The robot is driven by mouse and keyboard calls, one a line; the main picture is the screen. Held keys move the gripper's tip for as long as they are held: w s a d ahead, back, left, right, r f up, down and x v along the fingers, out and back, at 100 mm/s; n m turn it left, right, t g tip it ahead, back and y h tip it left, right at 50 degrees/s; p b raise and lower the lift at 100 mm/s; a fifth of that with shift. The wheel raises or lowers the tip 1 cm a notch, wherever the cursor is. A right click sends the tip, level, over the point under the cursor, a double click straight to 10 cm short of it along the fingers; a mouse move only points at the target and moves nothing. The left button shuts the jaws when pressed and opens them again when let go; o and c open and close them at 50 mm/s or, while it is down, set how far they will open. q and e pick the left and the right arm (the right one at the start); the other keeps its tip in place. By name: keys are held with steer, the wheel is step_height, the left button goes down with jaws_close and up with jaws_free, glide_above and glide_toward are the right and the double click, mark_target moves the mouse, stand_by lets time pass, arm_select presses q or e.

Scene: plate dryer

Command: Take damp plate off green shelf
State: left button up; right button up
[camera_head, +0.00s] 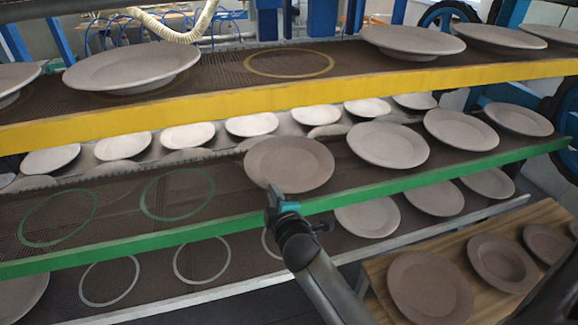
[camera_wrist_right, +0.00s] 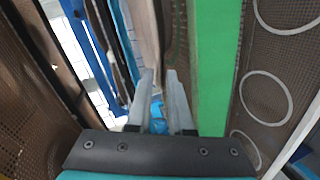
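The green shelf (camera_head: 135,243) is a dark mesh with a green front edge; it also shows in the wrist view as a green strip (camera_wrist_right: 212,70). A grey-brown plate (camera_head: 289,163) lies on it near the middle, to the right of two empty green rings. My right gripper (camera_head: 273,192) is at the front rim of this plate, overlapping it in the head view. In the wrist view its two fingers (camera_wrist_right: 159,80) are apart with a gap between them. A beige plate edge (camera_wrist_right: 145,28) shows just beyond the left fingertip; contact is unclear. My left gripper is not in view.
More plates (camera_head: 388,145) stand to the right on the green shelf. A yellow-edged shelf (camera_head: 200,107) with plates is above, and a grey-edged shelf (camera_head: 225,290) below. A wooden rack (camera_head: 455,245) with darker brown plates is at the lower right.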

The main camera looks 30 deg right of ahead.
steer(key=shift+x, duration=2.4)
jaws_close()
steer(key=shift+r, duration=0.2)
